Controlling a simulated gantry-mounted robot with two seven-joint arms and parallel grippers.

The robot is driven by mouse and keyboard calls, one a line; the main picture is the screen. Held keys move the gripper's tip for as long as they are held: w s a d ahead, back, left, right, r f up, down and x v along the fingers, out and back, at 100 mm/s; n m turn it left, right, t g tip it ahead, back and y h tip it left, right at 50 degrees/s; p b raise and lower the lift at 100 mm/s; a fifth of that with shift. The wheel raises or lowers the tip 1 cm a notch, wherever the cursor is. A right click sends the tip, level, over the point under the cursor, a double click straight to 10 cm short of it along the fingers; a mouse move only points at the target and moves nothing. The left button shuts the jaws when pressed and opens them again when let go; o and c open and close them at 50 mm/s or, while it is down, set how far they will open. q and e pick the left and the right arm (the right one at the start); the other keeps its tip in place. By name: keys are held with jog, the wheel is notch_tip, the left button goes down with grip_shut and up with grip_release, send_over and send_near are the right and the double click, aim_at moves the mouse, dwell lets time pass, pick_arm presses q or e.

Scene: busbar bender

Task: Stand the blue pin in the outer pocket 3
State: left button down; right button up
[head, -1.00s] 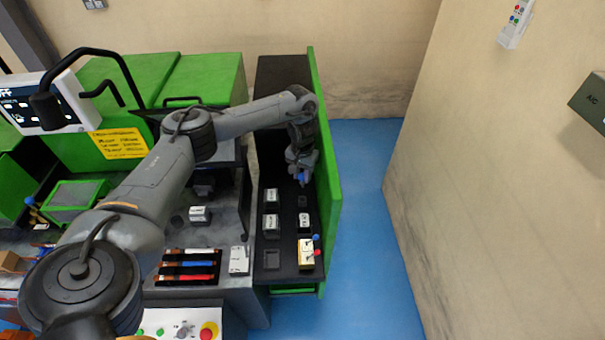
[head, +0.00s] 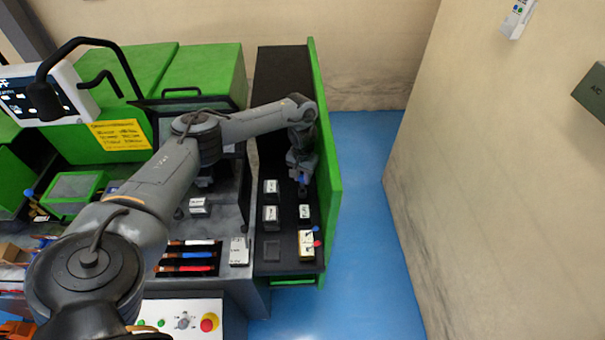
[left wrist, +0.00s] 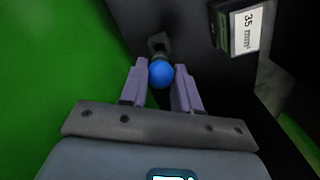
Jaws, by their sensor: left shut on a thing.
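My left gripper (head: 302,180) is over the dark drawer tray (head: 283,90), close to its green outer wall. It is shut on the blue pin, whose round blue head (left wrist: 161,73) shows between the two fingertips (left wrist: 161,88) in the left wrist view. The pin's shaft is hidden below the head. A small grey socket (left wrist: 158,41) shows just beyond the blue head; I cannot tell whether the pin is in it. In the head view the gripper is behind a white-labelled block (head: 304,211) in the outer row. My right gripper is not in view.
An inner row holds labelled blocks (head: 270,187) and an empty square pocket (head: 271,250). The green wall (head: 325,170) runs close beside the gripper. In the wrist view a "35" block (left wrist: 240,28) is at upper right.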

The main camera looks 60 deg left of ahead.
aim_at(303, 183)
pick_arm(q)
jog(key=shift+f, duration=0.2)
jog(key=shift+p, duration=1.55)
dwell(1.8)
jog(key=shift+f+b, duration=0.75)
jog(key=shift+f, duration=1.05)
jog(key=c, duration=0.7)
grip_release()
jog(key=shift+c, duration=0.2)
jog(key=shift+r, duration=0.1)
notch_tip(303, 183, up, 9)
jog(key=shift+r+p, duration=0.15)
jog(key=shift+p, duration=0.95)
jog(key=shift+r+p, duration=0.3)
jog(key=shift+r, duration=0.4)
